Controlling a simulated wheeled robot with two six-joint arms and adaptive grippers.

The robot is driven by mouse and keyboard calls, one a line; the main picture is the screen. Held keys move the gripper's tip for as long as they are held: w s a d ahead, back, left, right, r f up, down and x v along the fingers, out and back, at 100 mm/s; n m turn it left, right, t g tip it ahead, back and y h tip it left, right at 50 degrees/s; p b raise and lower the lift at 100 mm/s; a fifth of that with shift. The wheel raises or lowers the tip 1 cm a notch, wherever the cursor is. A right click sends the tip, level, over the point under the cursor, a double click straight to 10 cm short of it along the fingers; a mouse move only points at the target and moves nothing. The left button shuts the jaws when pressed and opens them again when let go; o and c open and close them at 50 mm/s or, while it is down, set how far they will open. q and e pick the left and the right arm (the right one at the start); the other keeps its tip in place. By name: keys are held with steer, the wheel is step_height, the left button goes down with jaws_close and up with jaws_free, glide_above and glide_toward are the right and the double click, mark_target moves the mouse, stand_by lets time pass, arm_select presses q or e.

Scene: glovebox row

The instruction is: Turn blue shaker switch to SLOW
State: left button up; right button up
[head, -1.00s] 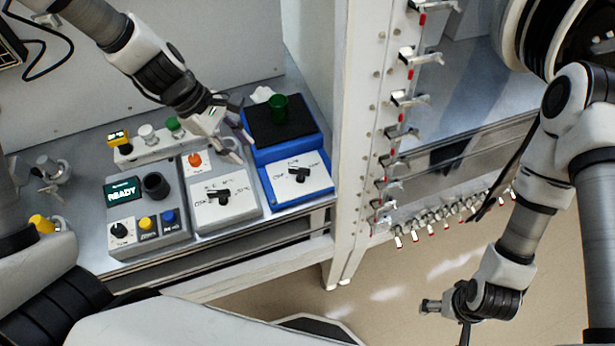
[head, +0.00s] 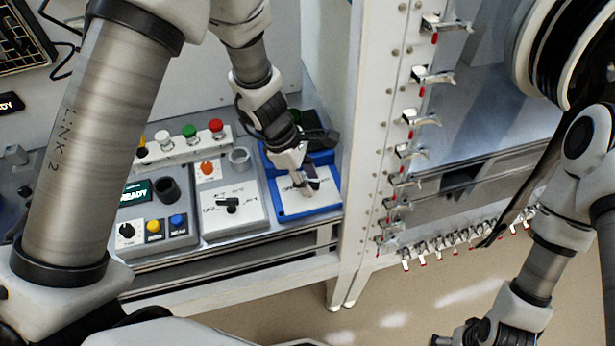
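The blue shaker (head: 313,214) stands at the right end of the bench, with a white front panel that bears its switch. My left gripper (head: 307,189) is right over that panel and points down at it. The gripper hides the switch knob and most of the panel lettering, so I cannot tell where the switch points. I cannot tell whether the fingers are open or closed on the knob. My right arm is at the right; its gripper (head: 440,341) is only partly in view at the bottom edge.
A grey device with a black switch (head: 228,205) and an orange button (head: 207,168) stands left of the shaker. Further left is a unit with a READY display (head: 135,192). A white post (head: 365,150) with clamps rises close on the right.

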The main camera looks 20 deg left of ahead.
arm_select(q)
steer(key=shift+a, duration=0.15)
jaws_close()
